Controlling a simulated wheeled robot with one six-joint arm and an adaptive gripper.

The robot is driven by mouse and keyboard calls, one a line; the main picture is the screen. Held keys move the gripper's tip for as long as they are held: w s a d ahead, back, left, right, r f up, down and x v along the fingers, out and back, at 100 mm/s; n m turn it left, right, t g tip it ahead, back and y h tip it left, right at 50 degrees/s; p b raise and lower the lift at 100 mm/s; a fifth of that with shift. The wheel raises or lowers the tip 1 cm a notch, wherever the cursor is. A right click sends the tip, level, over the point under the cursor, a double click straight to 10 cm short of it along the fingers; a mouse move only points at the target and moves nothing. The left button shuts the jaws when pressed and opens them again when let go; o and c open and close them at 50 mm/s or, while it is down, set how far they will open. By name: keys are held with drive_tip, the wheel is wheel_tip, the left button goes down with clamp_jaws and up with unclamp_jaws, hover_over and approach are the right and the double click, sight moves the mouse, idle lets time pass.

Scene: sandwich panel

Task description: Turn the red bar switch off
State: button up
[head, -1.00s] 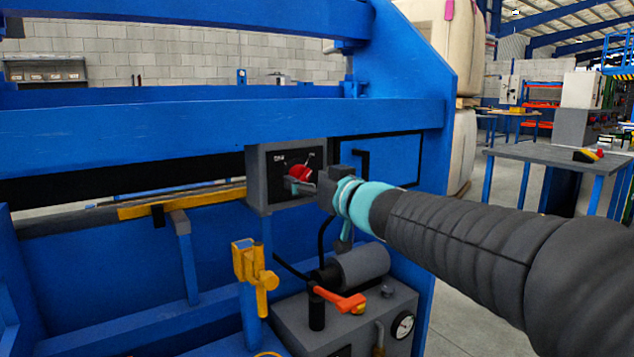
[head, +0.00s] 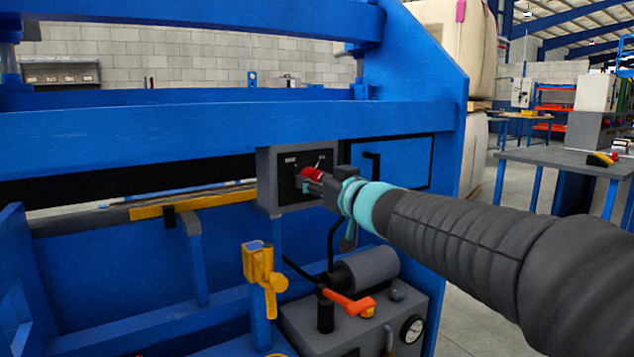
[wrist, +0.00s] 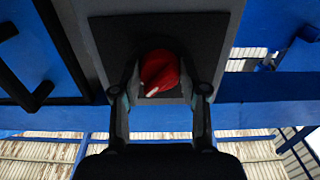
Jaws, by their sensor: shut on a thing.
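The red bar switch (head: 311,172) sits on a black plate on a grey box (head: 267,182) fixed to the blue press frame. In the wrist view the red switch (wrist: 160,73) shows a white mark on its lower left part. My gripper (head: 307,183) reaches in from the right and is at the switch. In the wrist view my gripper's fingers (wrist: 163,90) lie on both sides of the red switch and are shut on it. The fingers hide part of the switch in the head view.
A blue door with a black handle (head: 373,167) is right of the box. Below are a yellow clamp (head: 259,267), an orange lever (head: 347,302) and a grey unit with a gauge (head: 411,328). A table (head: 563,162) stands at the right.

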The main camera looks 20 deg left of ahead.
drive_tip(key=shift+n, duration=0.3)
drive_tip(key=n, duration=0.3)
drive_tip(key=shift+n, duration=0.4)
drive_tip(key=n, duration=0.4)
drive_tip(key=shift+n, duration=0.3)
drive_tip(key=n+b, duration=0.1)
drive_tip(key=n, duration=0.3)
drive_tip(key=n+b, duration=0.1)
drive_tip(key=n, duration=0.3)
drive_tip(key=shift+n, duration=0.6)
drive_tip(key=o, duration=1.2)
drive_tip(key=shift+c, duration=0.2)
drive_tip(key=shift+r, duration=0.1)
drive_tip(key=shift+d, duration=0.1)
